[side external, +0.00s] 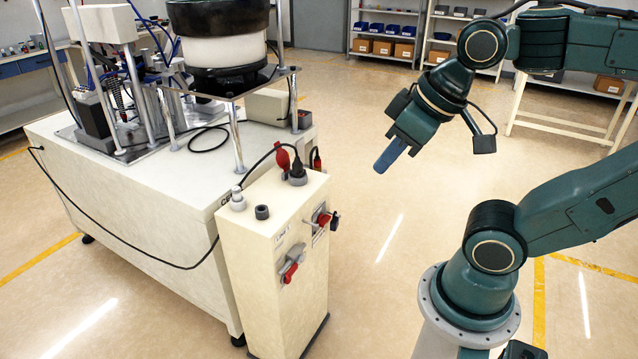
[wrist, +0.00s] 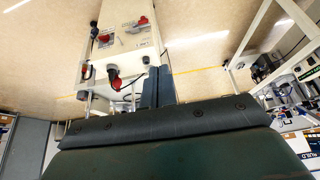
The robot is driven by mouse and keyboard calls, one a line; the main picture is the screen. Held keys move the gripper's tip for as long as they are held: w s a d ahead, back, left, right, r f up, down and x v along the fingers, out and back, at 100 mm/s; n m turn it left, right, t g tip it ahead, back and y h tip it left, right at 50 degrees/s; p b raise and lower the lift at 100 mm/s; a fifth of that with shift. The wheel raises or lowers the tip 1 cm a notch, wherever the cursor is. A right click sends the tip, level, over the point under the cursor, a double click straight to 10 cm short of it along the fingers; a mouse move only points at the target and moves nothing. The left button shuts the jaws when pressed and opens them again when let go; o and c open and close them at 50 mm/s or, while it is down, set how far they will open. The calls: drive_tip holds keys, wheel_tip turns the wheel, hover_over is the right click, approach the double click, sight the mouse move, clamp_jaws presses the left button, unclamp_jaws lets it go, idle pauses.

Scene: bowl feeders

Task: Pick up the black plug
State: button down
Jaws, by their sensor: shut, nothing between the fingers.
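The black plug (side external: 297,168) stands upright in a grey socket on top of the cream control box, with a black cable running from it. A red cap (side external: 282,157) stands beside it. In the wrist view the plug (wrist: 113,72) shows small, left of my fingers, with the cable curving away. My gripper (side external: 385,165) hangs in the air to the right of the box, clear of the plug, with its blue fingers pointing down and left. In the wrist view the fingers (wrist: 157,85) lie together, with nothing between them.
The cream control box (side external: 262,290) has red switches on its front and a grey connector (side external: 238,200) and an empty-looking socket (side external: 262,212) on top. The bowl feeder machine (side external: 120,190) stands behind it. Open floor lies between the box and my arm.

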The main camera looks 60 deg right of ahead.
idle(0.3)
drive_tip(key=c, duration=0.7)
unclamp_jaws()
drive_tip(key=w+d+n, duration=0.1)
drive_tip(key=w+d, duration=0.3)
drive_tip(key=w, duration=0.3)
drive_tip(key=w+d+g, duration=0.1)
drive_tip(key=w+d, duration=0.3)
drive_tip(key=w, duration=0.4)
drive_tip(key=w+d+n, duration=0.1)
drive_tip(key=w+d, duration=0.3)
drive_tip(key=w, duration=0.3)
drive_tip(key=shift+n+y, duration=0.5)
drive_tip(key=shift+y, duration=0.1)
drive_tip(key=w+d+f, duration=0.3)
drive_tip(key=d+f, duration=0.2)
drive_tip(key=d, duration=0.1)
drive_tip(key=w+d+f, duration=0.3)
drive_tip(key=d+f, duration=0.2)
drive_tip(key=d, duration=0.2)
drive_tip(key=w+d+f, duration=0.3)
drive_tip(key=d+f, duration=0.2)
drive_tip(key=d, duration=0.2)
drive_tip(key=shift+w+d+f, duration=0.15)
drive_tip(key=shift+w+f, duration=0.15)
